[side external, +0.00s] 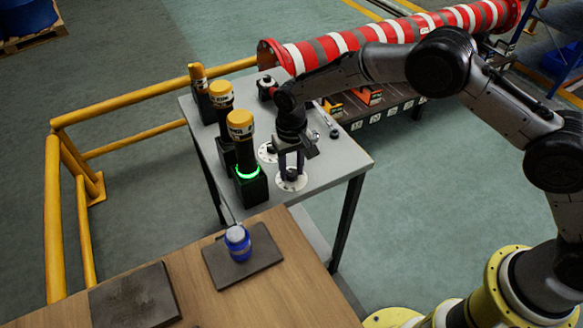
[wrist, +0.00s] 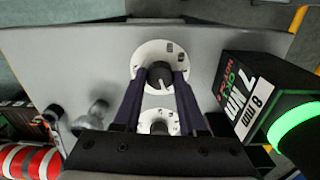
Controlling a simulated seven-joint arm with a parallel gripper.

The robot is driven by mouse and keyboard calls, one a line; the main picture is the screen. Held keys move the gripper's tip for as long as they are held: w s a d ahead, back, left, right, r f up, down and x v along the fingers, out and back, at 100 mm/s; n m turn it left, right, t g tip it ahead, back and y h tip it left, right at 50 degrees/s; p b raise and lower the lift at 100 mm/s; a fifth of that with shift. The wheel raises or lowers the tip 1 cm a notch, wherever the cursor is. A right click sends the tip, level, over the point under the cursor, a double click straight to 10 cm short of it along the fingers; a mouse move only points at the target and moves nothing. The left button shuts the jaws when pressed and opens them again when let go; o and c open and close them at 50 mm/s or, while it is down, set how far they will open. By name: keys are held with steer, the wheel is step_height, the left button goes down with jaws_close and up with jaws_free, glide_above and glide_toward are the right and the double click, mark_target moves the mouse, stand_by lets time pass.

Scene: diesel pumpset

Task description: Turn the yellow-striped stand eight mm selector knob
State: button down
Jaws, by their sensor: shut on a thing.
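A black selector knob (wrist: 159,72) with a white pointer line stands on a round white dial plate (wrist: 153,50) with small dark markings. My gripper (wrist: 160,82) is shut on this knob, one dark finger on each side. In the side view, my gripper (side external: 291,166) reaches down onto the nearer dial plate (side external: 291,183) and covers most of the knob. A second dial plate (side external: 267,152) lies just behind it; it also shows in the wrist view (wrist: 157,117), partly hidden by my gripper. I cannot make out which stand has yellow stripes.
A black stand (side external: 250,188) with a lit green ring and yellow cap is close left of my gripper. Two similar stands (side external: 222,110) (side external: 198,85) are behind it. Loose metal tools lie on the grey table (side external: 340,160). A red-and-white striped pipe (side external: 400,32) runs behind.

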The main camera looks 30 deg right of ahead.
mark_target(292, 172)
stand_by(0.4)
steer(key=shift+c, duration=2.3)
jaws_free()
steer(key=shift+r, duration=0.15)
step_height(292, 172, up, 14)
steer(key=shift+f, duration=0.2)
